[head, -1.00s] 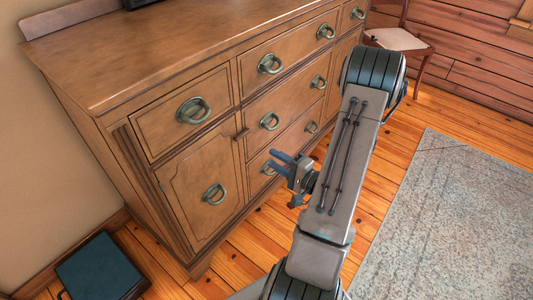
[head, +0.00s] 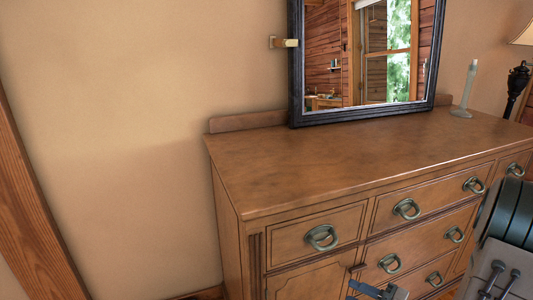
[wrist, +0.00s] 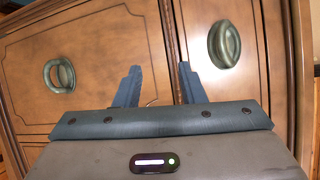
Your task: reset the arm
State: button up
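My gripper (wrist: 158,87) shows in the wrist view with its two blue-grey fingers apart and nothing between them. It faces the front of the wooden dresser (wrist: 100,38), whose doors or drawers and ring handles stand beyond the fingertips. In the head view my gripper (head: 377,291) is at the bottom edge, partly cut off, in front of the dresser (head: 300,165). Part of my arm (head: 505,230) shows at the lower right.
A dark-framed mirror (head: 295,70) stands on the dresser against the wall. A white candle (head: 468,85) and a lamp (head: 516,85) are at the right. The dresser top is otherwise clear. A wooden post (head: 30,200) is at the left edge.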

jog(key=s+a+r+n+g+h+p, duration=0.2)
jog(key=s+a+r+n+g+p, duration=0.3)
jog(key=r, duration=0.3)
jog(key=s+a+r+n+g+h+p, duration=0.2)
jog(key=s+a+r+g+p, duration=0.35)
jog(key=r+g, duration=0.2)
notch_tip(320, 180, up, 17)
jog(key=d+n+t+h+p, duration=0.2)
jog(key=t+h+p, duration=0.2)
jog(key=h+p, duration=0.4)
jog(key=shift+s+d+f+n+p, duration=0.2)
jog(key=shift+s+n+p, duration=0.2)
jog(key=shift+p, duration=0.25)
